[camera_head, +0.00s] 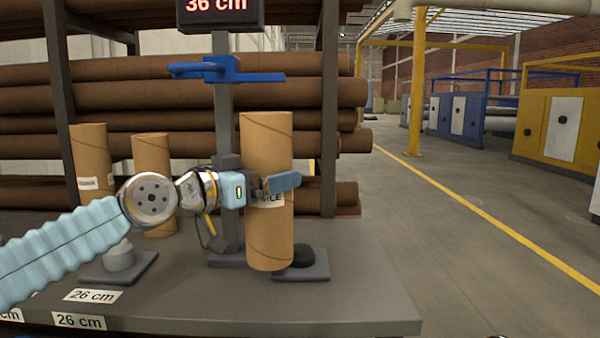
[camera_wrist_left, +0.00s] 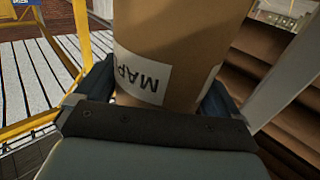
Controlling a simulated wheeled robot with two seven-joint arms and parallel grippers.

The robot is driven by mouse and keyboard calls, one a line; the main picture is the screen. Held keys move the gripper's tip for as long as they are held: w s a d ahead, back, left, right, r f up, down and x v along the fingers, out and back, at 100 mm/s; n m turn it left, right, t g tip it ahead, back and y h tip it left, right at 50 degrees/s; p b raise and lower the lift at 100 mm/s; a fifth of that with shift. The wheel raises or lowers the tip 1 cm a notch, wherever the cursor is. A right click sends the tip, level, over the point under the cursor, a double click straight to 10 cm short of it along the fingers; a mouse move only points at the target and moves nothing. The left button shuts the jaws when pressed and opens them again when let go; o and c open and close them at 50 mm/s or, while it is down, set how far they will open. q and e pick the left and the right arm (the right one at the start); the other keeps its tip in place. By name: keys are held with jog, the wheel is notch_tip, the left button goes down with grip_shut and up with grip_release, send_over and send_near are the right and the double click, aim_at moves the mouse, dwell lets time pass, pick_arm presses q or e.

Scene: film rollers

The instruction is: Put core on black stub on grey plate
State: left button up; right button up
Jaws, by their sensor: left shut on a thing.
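A tall brown cardboard core (camera_head: 266,225) stands upright in the grasp of my left gripper (camera_head: 273,186). The gripper is shut around its middle, over a white label. The left wrist view also shows the core (camera_wrist_left: 180,50) between the two fingers, with part of the printed label readable. The black stub (camera_head: 298,256) sits on a small grey plate (camera_head: 314,272) near the table's right end. The core's lower end overlaps the stub and plate's left part in the picture. I cannot tell whether it is above or in front of the stub. My right gripper is out of view.
Two more cores, a taller (camera_head: 90,160) and a shorter (camera_head: 151,160), stand at the left. A pale stub (camera_head: 119,257) on another plate is bare. A post (camera_head: 222,120) with a blue clamp (camera_head: 212,70) and a 36 cm display rises behind my gripper.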

pick_arm(q)
jog(key=w+d+f+p, duration=0.3)
jog(key=w+d, duration=0.2)
jog(key=w, duration=0.1)
jog(key=shift+d+f+p, duration=0.2)
jog(key=shift+d+p, duration=0.2)
jog(key=shift+f, duration=0.2)
jog(key=o, duration=0.9)
jog(key=shift+r, duration=0.15)
